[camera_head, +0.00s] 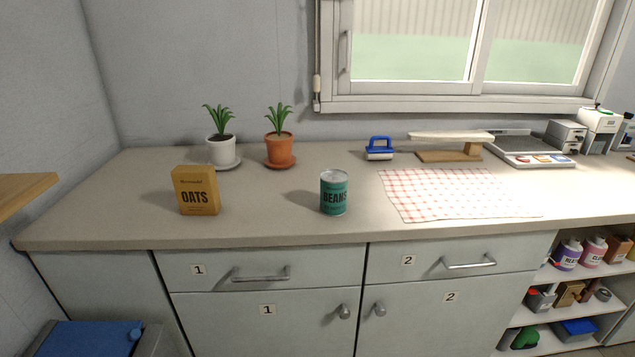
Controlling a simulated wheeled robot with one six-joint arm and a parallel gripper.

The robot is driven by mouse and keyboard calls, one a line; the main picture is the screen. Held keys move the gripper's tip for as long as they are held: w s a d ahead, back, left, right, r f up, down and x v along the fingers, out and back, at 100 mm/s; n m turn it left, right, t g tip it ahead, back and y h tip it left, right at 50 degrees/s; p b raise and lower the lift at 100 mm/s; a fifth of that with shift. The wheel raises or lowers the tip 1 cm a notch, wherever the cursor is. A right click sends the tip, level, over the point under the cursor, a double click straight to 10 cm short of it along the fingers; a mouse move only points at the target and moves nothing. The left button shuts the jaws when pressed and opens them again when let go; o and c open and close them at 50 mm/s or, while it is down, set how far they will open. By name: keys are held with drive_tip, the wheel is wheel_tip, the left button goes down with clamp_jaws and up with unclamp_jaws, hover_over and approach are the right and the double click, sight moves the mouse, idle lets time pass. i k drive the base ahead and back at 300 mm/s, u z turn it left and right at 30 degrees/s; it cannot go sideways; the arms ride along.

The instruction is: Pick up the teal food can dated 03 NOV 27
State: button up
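A teal can labelled BEANS (334,196) stands upright on the countertop, near its front edge and in the middle of the head view. Its top is silver. No date can be read on the side facing me. It is the only teal can that I see. My gripper is not in view.
An OATS box (196,191) stands left of the can, with clear counter between them. A checked cloth (455,194) lies to the right. Drawers and cupboards lie below.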

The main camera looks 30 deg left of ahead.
sight(333, 183)
drive_tip(key=u, duration=0.55)
drive_tip(key=i, duration=0.7)
drive_tip(key=u, duration=1.25)
drive_tip(key=i, duration=0.5)
drive_tip(key=u, duration=0.4)
